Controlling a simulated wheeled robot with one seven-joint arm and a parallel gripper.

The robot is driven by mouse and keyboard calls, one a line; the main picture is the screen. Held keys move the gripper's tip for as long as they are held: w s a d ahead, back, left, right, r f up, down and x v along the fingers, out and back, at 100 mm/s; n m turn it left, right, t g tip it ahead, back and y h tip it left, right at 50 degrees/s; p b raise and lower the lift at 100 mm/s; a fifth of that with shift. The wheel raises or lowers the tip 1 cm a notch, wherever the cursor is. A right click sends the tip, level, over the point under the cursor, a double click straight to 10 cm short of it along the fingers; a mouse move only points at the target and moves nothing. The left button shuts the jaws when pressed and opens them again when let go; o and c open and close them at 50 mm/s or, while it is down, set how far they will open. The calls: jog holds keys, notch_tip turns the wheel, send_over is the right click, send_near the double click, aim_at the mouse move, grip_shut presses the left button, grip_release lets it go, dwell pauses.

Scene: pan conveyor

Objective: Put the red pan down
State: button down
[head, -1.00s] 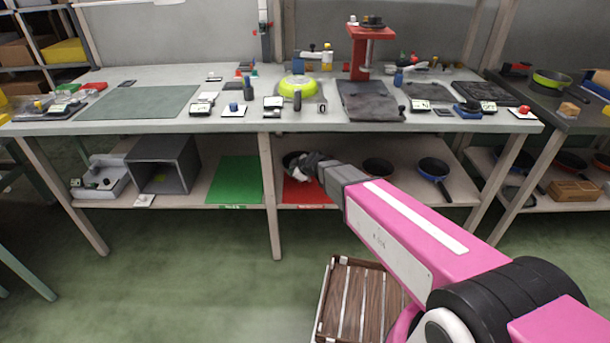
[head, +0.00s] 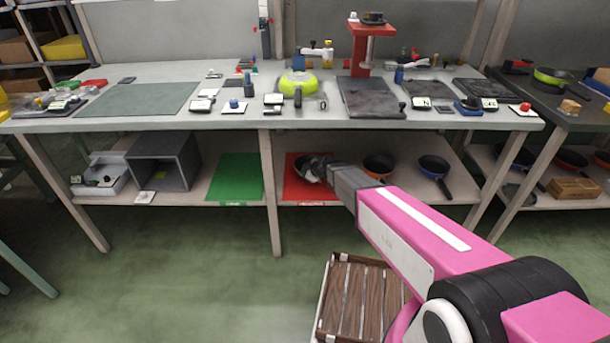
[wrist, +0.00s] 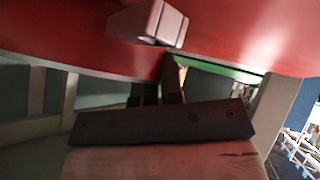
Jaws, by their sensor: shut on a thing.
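The red pan (head: 304,175) shows in the head view as a dark bowl over the red mat (head: 294,190) on the lower shelf. My gripper (head: 317,170) is shut on it at its right side; the handle is mostly hidden by my gripper and arm. Whether the pan touches the mat or hangs just above it I cannot tell. In the wrist view a curved red surface (wrist: 60,35), which looks like the pan's outside, fills the top, close to my gripper's fingers.
An orange pan (head: 378,165) and a blue pan (head: 433,166) stand to the right on the shelf. A green mat (head: 236,178) lies to the left, beyond a table leg (head: 270,195). The tabletop (head: 220,124) overhangs the shelf. A slatted wooden crate (head: 355,295) stands in front.

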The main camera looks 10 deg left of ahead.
jog(key=shift+f, duration=0.1)
jog(key=c, duration=1.3)
grip_release()
jog(key=shift+o, duration=0.2)
jog(key=v, duration=1.2)
jog(key=s+d+r+m+g+h, duration=0.1)
jog(key=s+d+m, duration=0.5)
jog(key=d, duration=0.6)
jog(key=s+d+r+m+g+h, duration=0.2)
jog(key=s+d+m+h, duration=0.2)
jog(key=d, duration=0.7)
jog(key=s+d+r+m+g+h, duration=0.1)
jog(key=s+d+m+g+h, duration=0.1)
jog(key=s+d+m, duration=0.6)
jog(key=d+h, duration=0.1)
jog(key=d, duration=0.3)
jog(key=shift+d+r, duration=0.25)
jog(key=shift+d, duration=0.05)
jog(key=shift+s, duration=0.15)
